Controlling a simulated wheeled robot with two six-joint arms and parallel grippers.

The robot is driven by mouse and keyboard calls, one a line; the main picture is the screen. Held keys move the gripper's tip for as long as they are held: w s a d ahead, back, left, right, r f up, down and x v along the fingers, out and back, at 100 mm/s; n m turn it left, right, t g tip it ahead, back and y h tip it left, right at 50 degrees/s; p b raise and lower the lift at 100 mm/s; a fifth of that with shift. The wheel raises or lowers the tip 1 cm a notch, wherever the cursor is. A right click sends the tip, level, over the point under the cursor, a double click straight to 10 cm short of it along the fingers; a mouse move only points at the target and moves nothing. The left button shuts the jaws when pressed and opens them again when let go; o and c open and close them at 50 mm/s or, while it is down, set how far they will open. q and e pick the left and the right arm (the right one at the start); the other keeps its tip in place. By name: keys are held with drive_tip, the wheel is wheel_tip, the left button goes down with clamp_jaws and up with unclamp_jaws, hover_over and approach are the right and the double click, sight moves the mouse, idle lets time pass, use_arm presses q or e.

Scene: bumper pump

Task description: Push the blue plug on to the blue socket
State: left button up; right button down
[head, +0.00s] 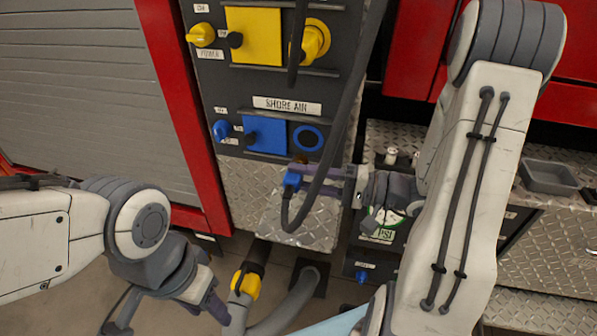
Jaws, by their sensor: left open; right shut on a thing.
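The blue plug (290,181) is in my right gripper (303,177), which is shut on it from the right. A dark cable hangs from the plug and loops up past it. The blue socket (308,138) is a round blue ring with a dark centre on the dark panel, under the "SHORE AIR" label. The plug is just below and slightly left of the socket, apart from it in the picture. My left gripper (211,303) is open and empty, low in the view, away from the panel.
A blue square cover (265,135) and a blue knob (221,130) are left of the socket. Above are a yellow cover (254,36) and yellow socket (316,40). The dark cable (342,120) crosses the panel's right side. A yellow hose coupling (245,283) lies below.

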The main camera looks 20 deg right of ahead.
sight(306, 159)
drive_tip(key=shift+w+d+r+p, duration=0.1)
drive_tip(key=shift+w+d+p, duration=0.4)
drive_tip(key=shift+w, duration=0.45)
drive_tip(key=shift+w+d+p, duration=0.25)
drive_tip(key=shift+w+d, duration=0.35)
drive_tip(key=shift+w, duration=0.35)
drive_tip(key=shift+w+d, duration=0.6)
drive_tip(key=shift+w, duration=0.2)
drive_tip(key=shift+w+d, duration=0.2)
drive_tip(key=shift+d, duration=0.05)
drive_tip(key=shift+b, duration=0.45)
drive_tip(key=shift+w+d, duration=0.15)
drive_tip(key=shift+w, duration=0.15)
idle(0.4)
drive_tip(key=shift+c, duration=2.1)
unclamp_jaws()
